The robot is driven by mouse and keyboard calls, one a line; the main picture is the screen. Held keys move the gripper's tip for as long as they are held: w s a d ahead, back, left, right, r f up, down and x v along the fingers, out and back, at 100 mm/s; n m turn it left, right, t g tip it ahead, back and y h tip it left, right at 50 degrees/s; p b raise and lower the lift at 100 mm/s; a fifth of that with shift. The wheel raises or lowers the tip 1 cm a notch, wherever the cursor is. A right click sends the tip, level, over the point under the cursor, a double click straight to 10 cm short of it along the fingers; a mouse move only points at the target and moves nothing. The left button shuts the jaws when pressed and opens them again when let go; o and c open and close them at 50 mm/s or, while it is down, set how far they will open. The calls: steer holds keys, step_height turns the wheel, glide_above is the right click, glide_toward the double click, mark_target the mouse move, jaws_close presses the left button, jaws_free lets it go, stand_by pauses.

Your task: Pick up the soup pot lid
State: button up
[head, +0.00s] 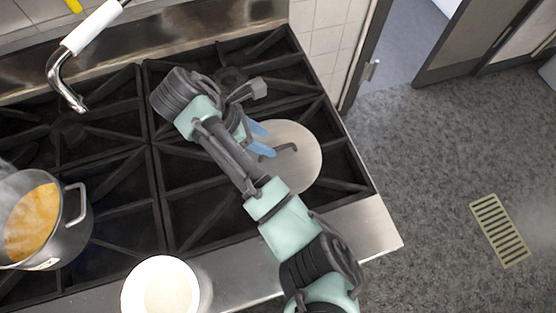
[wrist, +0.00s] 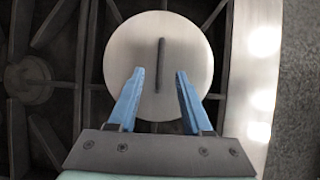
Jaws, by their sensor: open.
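The soup pot lid (head: 302,166) is a round, flat metal disc with a dark bar handle. It lies on the black stove grate at the right side, partly hidden by my arm in the head view. In the wrist view the lid (wrist: 188,50) is in the upper middle, its handle (wrist: 160,65) running up and down the picture. My gripper (head: 262,138) is open, with blue fingers. In the wrist view the gripper (wrist: 158,82) has one finger on each side of the handle's line, apart from it. The gap in height is hard to tell.
A pot of orange soup (head: 72,225) stands on the grate at the left. A pale round bowl or plate (head: 160,288) is on the front edge. A faucet (head: 75,60) reaches over the stove's back left. Bare floor (head: 430,180) lies to the right.

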mark_target(277, 148)
steer(key=shift+b+x, duration=0.65)
steer(key=shift+x, duration=2.8)
jaws_close()
